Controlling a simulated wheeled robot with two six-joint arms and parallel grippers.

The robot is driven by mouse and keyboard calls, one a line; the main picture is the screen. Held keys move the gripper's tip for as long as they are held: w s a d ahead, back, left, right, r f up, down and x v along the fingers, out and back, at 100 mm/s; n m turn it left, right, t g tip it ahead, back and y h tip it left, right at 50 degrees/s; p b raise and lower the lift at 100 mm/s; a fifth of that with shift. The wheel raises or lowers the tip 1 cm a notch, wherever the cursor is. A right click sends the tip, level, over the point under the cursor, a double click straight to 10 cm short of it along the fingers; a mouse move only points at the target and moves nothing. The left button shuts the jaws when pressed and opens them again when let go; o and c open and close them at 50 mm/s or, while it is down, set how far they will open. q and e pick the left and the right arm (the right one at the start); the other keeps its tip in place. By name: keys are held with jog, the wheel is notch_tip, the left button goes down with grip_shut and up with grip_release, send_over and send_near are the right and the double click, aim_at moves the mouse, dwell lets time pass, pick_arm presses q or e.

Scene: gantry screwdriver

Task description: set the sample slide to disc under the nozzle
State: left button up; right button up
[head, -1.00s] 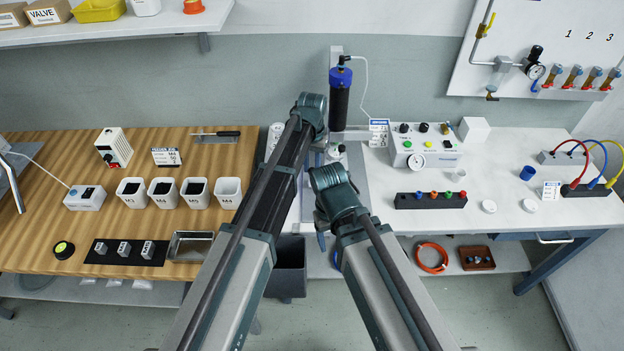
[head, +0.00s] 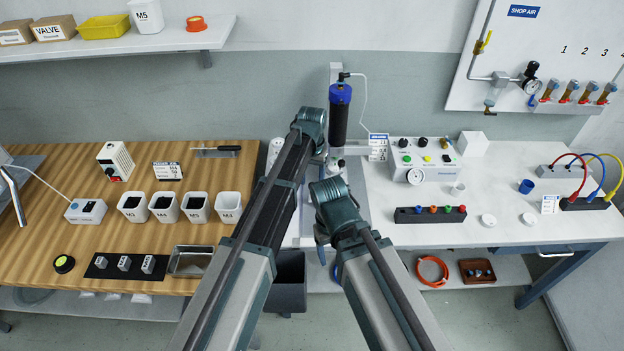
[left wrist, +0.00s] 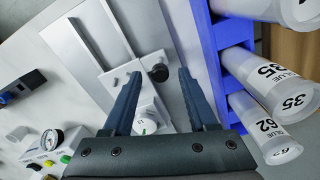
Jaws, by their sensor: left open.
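The tall unit (head: 340,112) with a blue-capped dark cylinder stands at the bench's back centre in the head view. My arms hide most of its lower part. In the left wrist view my left gripper (left wrist: 161,74) is open, its fingers on either side of a small white block (left wrist: 149,106) with a round dial. I cannot tell whether the fingers touch it. A black knob (left wrist: 158,73) sits at its far end, on a grey plate with a rail (left wrist: 96,43). I cannot clearly identify the sample slide, disc or nozzle.
A blue rack (left wrist: 232,70) with several large labelled tubes stands close to the right of my left gripper in the wrist view. A control box (head: 424,160) with buttons and a gauge stands right of the tall unit. White cups (head: 164,206) stand on the wooden bench.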

pick_arm(q)
notch_tip(320, 180, up, 13)
jog(key=p, duration=1.2)
pick_arm(e)
notch_tip(320, 180, up, 13)
